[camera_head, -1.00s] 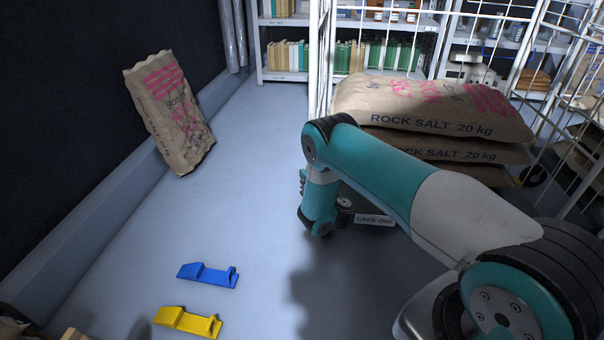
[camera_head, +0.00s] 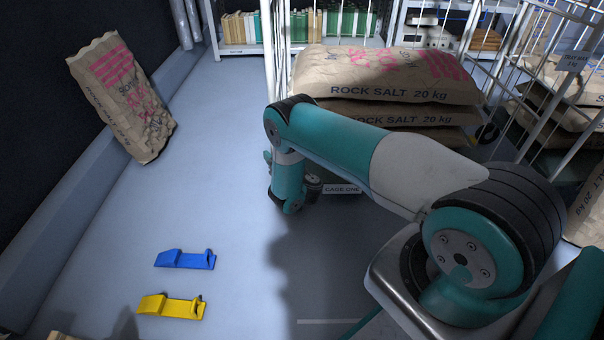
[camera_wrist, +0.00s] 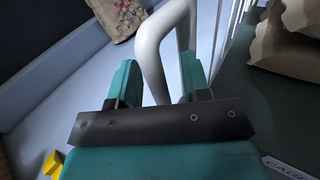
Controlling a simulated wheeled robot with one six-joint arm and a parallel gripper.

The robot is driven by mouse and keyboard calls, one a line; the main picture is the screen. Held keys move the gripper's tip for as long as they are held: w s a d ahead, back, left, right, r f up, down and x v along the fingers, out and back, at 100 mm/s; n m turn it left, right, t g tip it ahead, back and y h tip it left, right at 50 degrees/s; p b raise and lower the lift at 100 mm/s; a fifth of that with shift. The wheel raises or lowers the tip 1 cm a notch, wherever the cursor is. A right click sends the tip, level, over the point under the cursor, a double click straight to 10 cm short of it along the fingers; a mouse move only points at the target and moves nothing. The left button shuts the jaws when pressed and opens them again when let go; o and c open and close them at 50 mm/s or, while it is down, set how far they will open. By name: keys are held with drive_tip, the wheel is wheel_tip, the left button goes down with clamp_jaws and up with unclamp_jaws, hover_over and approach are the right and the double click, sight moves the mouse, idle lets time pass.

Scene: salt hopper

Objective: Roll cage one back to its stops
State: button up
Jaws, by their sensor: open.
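Cage one is a roll cage with white wire sides (camera_head: 283,45) and a dark base bearing the label plate CAGE ONE (camera_head: 341,189). Several brown rock salt sacks (camera_head: 390,78) lie stacked on it. My gripper is at the cage's near left corner, mostly hidden behind my arm in the head view. In the wrist view my gripper (camera_wrist: 158,80) is open, with a bent white tube of the cage (camera_wrist: 152,50) between its teal fingers. I cannot tell whether either finger touches the tube. No stops can be made out for certain.
A blue wedge (camera_head: 185,259) and a yellow wedge (camera_head: 170,307) lie on the floor at lower left. A salt sack (camera_head: 122,97) leans on the left wall. Shelves (camera_head: 235,50) stand behind. Another caged stack (camera_head: 565,105) is at right.

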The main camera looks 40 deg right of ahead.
drive_tip(key=s+a+f+g+p, duration=0.1)
drive_tip(key=s+f+p, duration=0.3)
drive_tip(key=s+p, duration=0.3)
drive_tip(key=s+a+f+p, duration=0.1)
drive_tip(key=s+f+p, duration=0.3)
drive_tip(key=s+p, duration=0.25)
drive_tip(key=s+d+r+t+p, duration=0.1)
drive_tip(key=s+r, duration=0.2)
drive_tip(key=r, duration=0.5)
drive_tip(key=shift+s+d, duration=0.2)
drive_tip(key=shift+s, duration=0.1)
